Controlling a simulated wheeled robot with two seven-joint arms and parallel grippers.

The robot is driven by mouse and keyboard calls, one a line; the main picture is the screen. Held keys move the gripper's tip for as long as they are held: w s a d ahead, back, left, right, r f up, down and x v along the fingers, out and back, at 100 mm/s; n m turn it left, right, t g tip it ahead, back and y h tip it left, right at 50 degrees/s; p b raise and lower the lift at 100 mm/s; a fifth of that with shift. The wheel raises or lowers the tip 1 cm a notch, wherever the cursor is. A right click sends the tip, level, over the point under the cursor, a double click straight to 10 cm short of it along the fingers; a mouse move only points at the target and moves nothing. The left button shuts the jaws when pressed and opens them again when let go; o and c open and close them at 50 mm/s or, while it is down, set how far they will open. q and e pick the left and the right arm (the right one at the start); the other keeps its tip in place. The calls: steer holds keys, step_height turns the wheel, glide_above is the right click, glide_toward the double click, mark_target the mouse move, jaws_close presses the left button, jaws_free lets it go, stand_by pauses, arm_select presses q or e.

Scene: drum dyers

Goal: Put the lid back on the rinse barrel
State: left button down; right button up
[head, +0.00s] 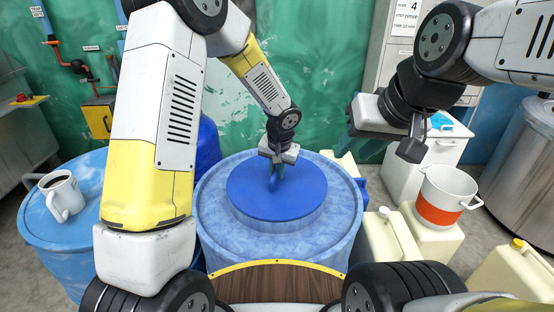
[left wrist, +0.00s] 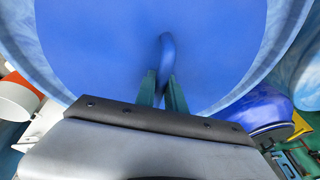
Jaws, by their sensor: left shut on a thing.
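The blue lid (head: 250,198), a round disc with a loop handle, is over the middle of the light blue rinse barrel (head: 215,225). My left gripper (head: 276,172) comes down from above and is shut on the lid's handle. In the left wrist view the green fingertips (left wrist: 162,92) pinch the curved blue handle (left wrist: 167,55), and the lid (left wrist: 100,40) fills the upper middle. The lid looks roughly level; I cannot tell whether it rests on the barrel or hovers just above it. My right gripper (head: 357,125) is raised at the right, away from the lid; its finger opening is unclear.
A blue drum with a white mug (head: 63,194) stands at left. At right are cream jerrycans (head: 390,240), a white pot with an orange band (head: 446,195), a white cabinet (head: 425,160) and a metal drum (head: 525,140). A green wall is behind.

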arm_select(q)
steer(key=shift+f, duration=0.15)
stand_by(0.7)
steer(key=c, duration=1.3)
jaws_free()
steer(key=shift+v, duration=3.85)
steer(key=s+a+r+n+t, duration=0.1)
steer(key=s+a+r+n, duration=0.1)
steer(key=s+a+r, duration=1)
steer(key=s+a+r+h, duration=0.1)
steer(key=s+r, duration=0.1)
steer(key=s, duration=0.1)
steer(key=s+r+t+h, duration=0.1)
steer(key=s, duration=0.3)
steer(key=s+a+r+n+t, duration=0.1)
steer(key=s+r, duration=0.1)
steer(key=s, duration=0.2)
steer(key=shift+a+r+h, duration=0.3)
steer(key=shift+r+h, duration=0.05)
steer(key=shift+h, duration=0.05)
